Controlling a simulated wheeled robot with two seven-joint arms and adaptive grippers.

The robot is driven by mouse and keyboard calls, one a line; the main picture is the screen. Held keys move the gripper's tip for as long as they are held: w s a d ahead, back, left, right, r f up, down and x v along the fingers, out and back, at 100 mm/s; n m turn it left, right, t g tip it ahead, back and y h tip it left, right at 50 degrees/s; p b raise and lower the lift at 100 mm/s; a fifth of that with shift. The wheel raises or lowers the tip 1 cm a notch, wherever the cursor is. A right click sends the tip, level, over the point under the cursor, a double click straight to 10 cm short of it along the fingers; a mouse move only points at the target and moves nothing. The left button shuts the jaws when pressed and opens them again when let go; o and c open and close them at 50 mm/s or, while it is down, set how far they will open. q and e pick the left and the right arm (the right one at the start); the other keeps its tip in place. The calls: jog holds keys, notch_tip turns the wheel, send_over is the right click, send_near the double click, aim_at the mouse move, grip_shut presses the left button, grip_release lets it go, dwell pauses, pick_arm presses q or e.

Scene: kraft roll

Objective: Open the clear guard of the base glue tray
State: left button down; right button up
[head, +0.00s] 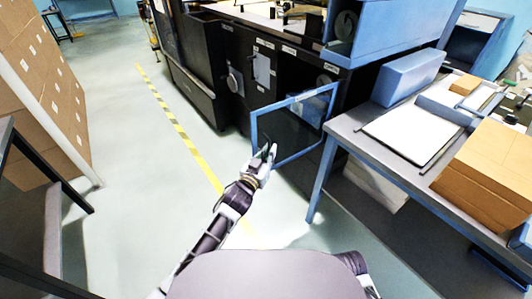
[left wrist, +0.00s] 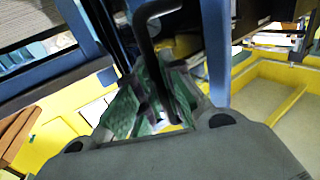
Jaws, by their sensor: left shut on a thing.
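The clear guard (head: 292,101) is a blue frame around a see-through pane. It stands out at an angle from the front of the dark machine, swung away from it. My left gripper (head: 264,157) is at the guard's lower left corner in the head view, shut on its dark handle. In the left wrist view the black bent handle (left wrist: 148,45) runs down between the green-padded fingers (left wrist: 152,100), and a blue frame bar (left wrist: 217,50) stands beside it. The glue tray cannot be clearly made out behind the guard. My right gripper is not in view.
The dark machine (head: 225,65) stands behind the guard. A blue-legged table (head: 345,130) is close on the right, with a carton (head: 490,165) and a white sheet (head: 410,133). Stacked cartons (head: 40,90) stand at left. The floor with a yellow-striped line (head: 180,130) is clear.

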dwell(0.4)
pick_arm(q)
jog(key=c, duration=1.5)
grip_release()
jog(key=shift+s, duration=0.1)
jog(key=shift+v, duration=5.9)
jog(key=shift+r, duration=0.1)
